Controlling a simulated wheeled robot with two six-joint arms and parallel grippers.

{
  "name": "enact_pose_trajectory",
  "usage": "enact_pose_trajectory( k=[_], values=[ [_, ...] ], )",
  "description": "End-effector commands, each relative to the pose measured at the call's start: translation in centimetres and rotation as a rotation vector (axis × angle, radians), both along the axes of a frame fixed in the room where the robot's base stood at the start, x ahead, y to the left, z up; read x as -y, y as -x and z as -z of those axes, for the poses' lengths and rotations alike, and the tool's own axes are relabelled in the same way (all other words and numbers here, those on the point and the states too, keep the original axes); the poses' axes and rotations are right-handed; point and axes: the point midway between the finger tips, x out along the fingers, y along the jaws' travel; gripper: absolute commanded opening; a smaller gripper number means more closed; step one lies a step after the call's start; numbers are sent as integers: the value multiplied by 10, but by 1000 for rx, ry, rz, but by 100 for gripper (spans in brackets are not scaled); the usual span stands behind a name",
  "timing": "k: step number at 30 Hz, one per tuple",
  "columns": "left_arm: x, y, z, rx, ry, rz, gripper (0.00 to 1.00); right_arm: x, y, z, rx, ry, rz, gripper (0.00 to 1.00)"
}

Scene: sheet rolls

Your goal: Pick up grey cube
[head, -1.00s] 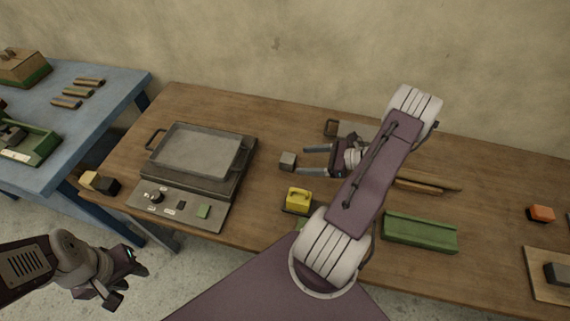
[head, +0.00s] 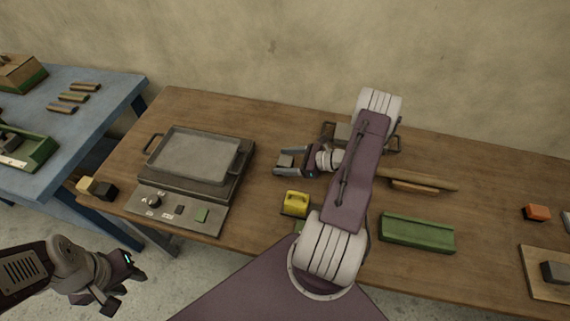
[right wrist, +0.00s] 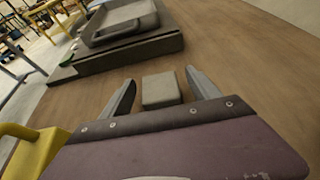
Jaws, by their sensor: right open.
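The grey cube (head: 285,160) sits on the wooden table, right of the hotplate. It also shows in the right wrist view (right wrist: 160,90), between the two fingers and apart from both. My right gripper (head: 277,162) is open around the cube, with one finger on each side. Its fingers also show in the right wrist view (right wrist: 160,88). My left gripper (head: 128,288) is low at the left, off the table; whether its jaws are open is unclear.
A hotplate with a grey tray (head: 195,154) stands left of the cube. A yellow block with a handle (head: 296,203) is just in front of my right gripper. A green channel piece (head: 418,233) lies to the right. My right arm covers part of the table.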

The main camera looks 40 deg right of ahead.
Motion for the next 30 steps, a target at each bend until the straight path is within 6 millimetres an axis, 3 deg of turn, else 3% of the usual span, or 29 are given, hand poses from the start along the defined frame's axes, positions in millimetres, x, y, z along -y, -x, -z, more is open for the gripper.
enact_pose_trajectory(
  k=[5, 12, 13, 22, 30],
  values=[
    [0, 0, 0, 0, 0, 0, 36, 0, 0, 0, 1, 1, 1, 71],
    [0, 0, 0, 0, 0, 0, 36, 0, 0, 0, 0, 0, 0, 4],
    [0, 0, 0, 0, 0, 0, 36, 0, 0, 0, 1, 1, 0, 1],
    [0, 0, -1, 0, 0, 0, 36, 1, 0, -8, 1, 2, 0, 1],
    [0, 0, -7, 0, 0, 0, 36, 1, 0, -68, 4, 6, -1, 1]
  ],
)
